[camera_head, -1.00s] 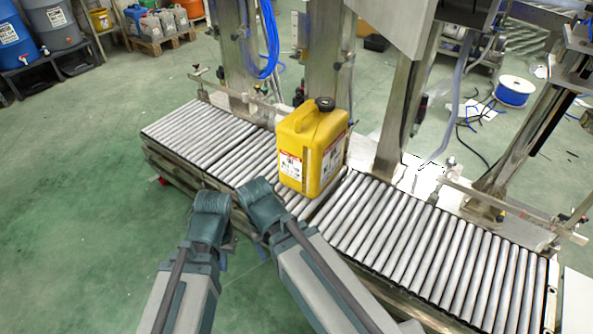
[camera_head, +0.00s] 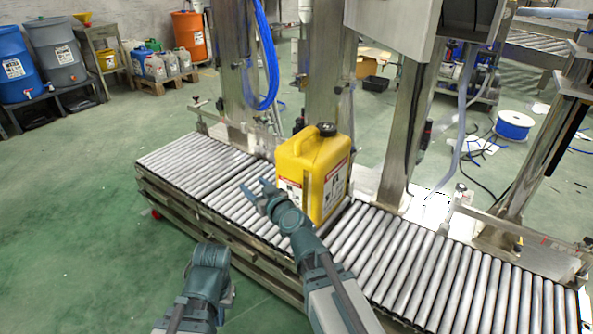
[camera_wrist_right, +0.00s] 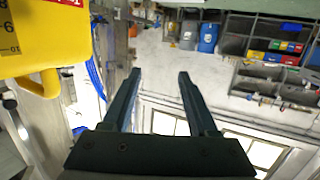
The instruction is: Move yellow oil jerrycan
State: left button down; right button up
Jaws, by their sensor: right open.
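The yellow oil jerrycan (camera_head: 326,170) stands upright on the roller conveyor (camera_head: 188,160), with its handle and dark cap on top. My right gripper (camera_head: 262,188) is open and empty, just left of the jerrycan in the head view, and its forearm crosses in front of the jerrycan's lower part. In the right wrist view the two fingers (camera_wrist_right: 159,78) are spread with nothing between them, and part of the jerrycan (camera_wrist_right: 40,35) shows at the upper left, beside them. My left gripper (camera_head: 210,256) is low in front of the conveyor, away from the jerrycan; its fingers cannot be made out.
Metal posts and a blue hose (camera_head: 266,60) stand behind the conveyor. A side rail (camera_head: 520,228) runs along its back right. Rollers left and right of the jerrycan are bare. Blue and orange barrels (camera_head: 190,36) and small cans stand far back left. The green floor at left is clear.

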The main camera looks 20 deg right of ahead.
jog(key=d+r+m+t+h, duration=0.1)
jog(key=d+r+m+h, duration=0.2)
jog(key=d+m+h, duration=0.3)
jog(key=d+h, duration=0.4)
jog(key=d, duration=0.2)
jog(key=shift+r+m+t, duration=0.2)
jog(key=shift+m+t, duration=0.1)
jog(key=shift+t, duration=0.1)
jog(key=shift+w, duration=0.1)
